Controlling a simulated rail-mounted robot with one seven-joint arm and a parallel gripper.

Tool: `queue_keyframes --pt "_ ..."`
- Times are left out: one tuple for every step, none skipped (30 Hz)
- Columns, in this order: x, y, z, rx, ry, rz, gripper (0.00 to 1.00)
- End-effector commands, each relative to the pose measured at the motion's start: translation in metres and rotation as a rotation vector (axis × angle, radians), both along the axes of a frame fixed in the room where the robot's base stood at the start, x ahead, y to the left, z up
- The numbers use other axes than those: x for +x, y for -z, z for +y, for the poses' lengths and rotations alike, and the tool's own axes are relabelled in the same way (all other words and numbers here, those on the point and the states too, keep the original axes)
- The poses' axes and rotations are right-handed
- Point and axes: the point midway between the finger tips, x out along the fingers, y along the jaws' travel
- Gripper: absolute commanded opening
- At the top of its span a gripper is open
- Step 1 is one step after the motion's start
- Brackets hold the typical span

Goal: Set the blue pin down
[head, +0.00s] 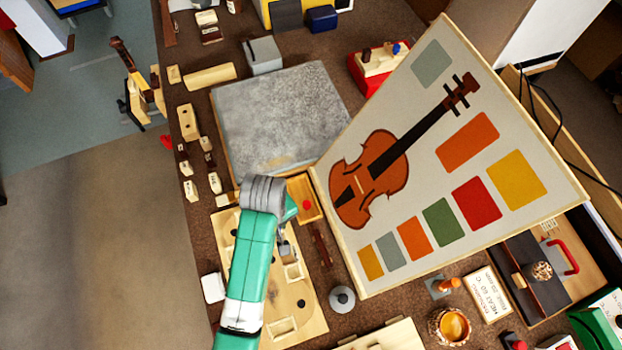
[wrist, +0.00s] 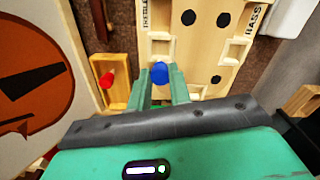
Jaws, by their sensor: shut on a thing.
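My gripper (wrist: 160,82) is shut on the blue pin (wrist: 159,72), whose round blue head shows between the fingertips in the wrist view. The pin is over or at the near edge of a pale wooden board (wrist: 178,58) with dark round holes, rectangular recesses and the labels TREBLE and BASS. I cannot tell whether the pin touches the board. In the head view my gripper (head: 286,247) is above the board (head: 302,310), and the pin is hidden there. A red pin (wrist: 107,79) stands in a small wooden tray (wrist: 122,64) left of the gripper.
A large violin chart (head: 432,85) leans close on the right in the head view. A grey stone slab (head: 285,110) lies behind the arm. A grey knobbed weight (head: 342,298) and a dark wooden piece (head: 322,245) are nearby. Small labelled blocks line the bench's left edge.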

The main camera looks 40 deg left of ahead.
Motion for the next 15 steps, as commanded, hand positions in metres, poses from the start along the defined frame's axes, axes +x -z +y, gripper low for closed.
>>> queue_keyframes --pt "0.011 0.002 0.005 0.004 0.003 -0.001 0.0" --pt "0.018 0.003 0.009 0.004 0.004 -0.001 0.0" --pt "0.03 0.005 0.014 0.006 0.004 0.0 0.0" --pt "0.04 0.006 0.018 0.006 0.006 0.0 0.0" --pt "0.049 0.007 0.022 0.007 0.004 0.0 0.0" --pt "0.061 0.009 0.027 0.006 0.006 0.001 0.0" --pt "0.069 0.01 0.031 0.006 0.004 0.002 0.0" --pt "0.078 0.011 0.035 0.006 0.004 0.002 0.0" --pt "0.09 0.013 0.039 0.006 0.005 0.001 0.0" --pt "0.098 0.013 0.042 0.006 0.004 0.002 0.0" --pt "0.105 0.014 0.045 0.004 0.004 0.001 0.0" --pt "0.114 0.015 0.049 0.005 0.004 0.001 0.0" --pt "0.12 0.015 0.051 0.004 0.004 0.001 0.0" --pt "0.125 0.015 0.053 0.005 0.004 0.002 0.0" --pt "0.13 0.016 0.055 0.003 0.004 0.001 0.0"
